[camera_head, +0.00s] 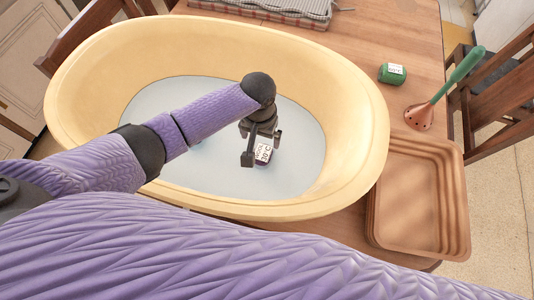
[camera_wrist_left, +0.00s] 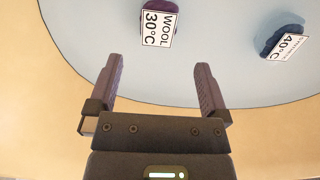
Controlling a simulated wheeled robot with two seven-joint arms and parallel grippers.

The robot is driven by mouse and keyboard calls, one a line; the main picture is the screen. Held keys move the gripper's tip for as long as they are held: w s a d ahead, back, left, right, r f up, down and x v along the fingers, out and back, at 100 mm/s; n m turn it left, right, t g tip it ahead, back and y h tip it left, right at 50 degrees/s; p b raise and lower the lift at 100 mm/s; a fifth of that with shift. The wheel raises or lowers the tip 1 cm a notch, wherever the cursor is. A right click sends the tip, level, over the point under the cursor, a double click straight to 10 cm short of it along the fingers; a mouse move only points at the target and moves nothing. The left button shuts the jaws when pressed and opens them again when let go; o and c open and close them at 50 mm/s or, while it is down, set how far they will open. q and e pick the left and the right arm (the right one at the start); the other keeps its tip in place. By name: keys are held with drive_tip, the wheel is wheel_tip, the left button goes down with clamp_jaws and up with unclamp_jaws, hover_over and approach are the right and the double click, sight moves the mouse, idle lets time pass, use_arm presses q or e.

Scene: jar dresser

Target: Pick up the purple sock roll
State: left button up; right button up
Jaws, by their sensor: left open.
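The purple sock roll (camera_head: 264,156) lies on the pale blue floor of the cream tub (camera_head: 330,100), with a white label on it. My left gripper (camera_head: 262,142) reaches down into the tub above the roll. In the left wrist view its fingers (camera_wrist_left: 157,85) are apart with nothing between them, and the roll lies beyond their tips. The gripper covers part of the roll in the head view.
A dark blue roll (camera_wrist_left: 278,40) labelled 40°C lies in the tub, apart from the purple one. A green roll (camera_head: 391,74), a green-handled tool (camera_head: 455,78) and a brown tray (camera_head: 458,200) are on the table right of the tub. The high tub rim surrounds my gripper.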

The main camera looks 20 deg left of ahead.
sight(262, 152)
use_arm(q)
drive_tip(key=f+b, duration=0.1)
drive_tip(key=f, duration=0.2)
drive_tip(key=f+b, duration=0.2)
drive_tip(key=f, duration=0.2)
drive_tip(key=f+b, duration=0.2)
drive_tip(key=f, duration=0.1)
drive_tip(key=shift+w+d+f, duration=0.1)
drive_tip(key=shift+w+f, duration=0.15)
drive_tip(key=shift+f, duration=0.15)
use_arm(e)
wheel_tip(262, 152, down, 6)
drive_tip(key=shift+s+f, duration=0.2)
drive_tip(key=shift+s, duration=0.1)
use_arm(q)
drive_tip(key=shift+r, duration=0.1)
use_arm(e)
drive_tip(key=shift+d, duration=0.1)
